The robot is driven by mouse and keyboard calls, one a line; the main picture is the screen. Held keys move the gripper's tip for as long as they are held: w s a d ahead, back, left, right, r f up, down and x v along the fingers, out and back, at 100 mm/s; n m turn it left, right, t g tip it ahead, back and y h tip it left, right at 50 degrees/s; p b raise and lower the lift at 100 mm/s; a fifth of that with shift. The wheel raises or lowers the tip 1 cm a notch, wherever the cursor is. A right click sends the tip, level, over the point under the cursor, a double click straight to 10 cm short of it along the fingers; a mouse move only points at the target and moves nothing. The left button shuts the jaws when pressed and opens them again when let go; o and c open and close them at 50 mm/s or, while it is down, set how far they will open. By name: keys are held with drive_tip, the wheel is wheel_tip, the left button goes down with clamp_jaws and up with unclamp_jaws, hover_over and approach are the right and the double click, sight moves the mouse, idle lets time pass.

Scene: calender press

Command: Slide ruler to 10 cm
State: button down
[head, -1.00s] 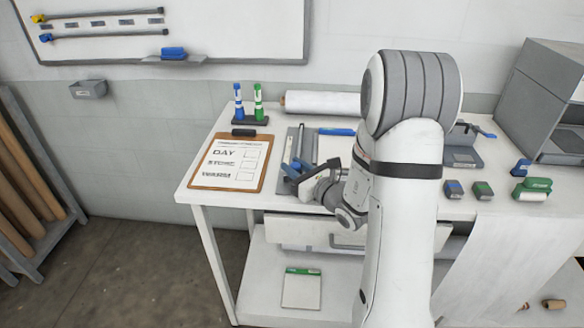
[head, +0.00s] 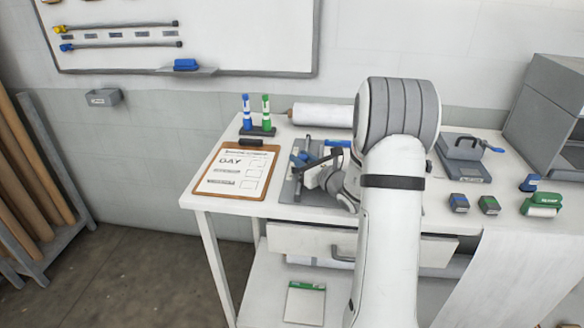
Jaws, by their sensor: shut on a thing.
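A grey flat bed (head: 288,190) with a long thin grey bar (head: 306,150) lies on the white table, right of the clipboard. This looks like the ruler device; its scale marks are too small to read. My arm hides the right part of the bed.
A clipboard (head: 205,187) with a printed sheet lies to the left. Two markers stand in a holder (head: 258,131) behind it. A white roll (head: 322,116) lies at the back. A grey hand tool (head: 464,172) and several small blocks lie right of my arm.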

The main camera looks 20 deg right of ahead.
drive_tip(key=c, duration=1.2)
unclamp_jaws()
drive_tip(key=shift+s, duration=0.1)
drive_tip(key=shift+o, duration=0.2)
drive_tip(key=shift+b+v, duration=0.6)
drive_tip(key=shift+v, duration=3.25)
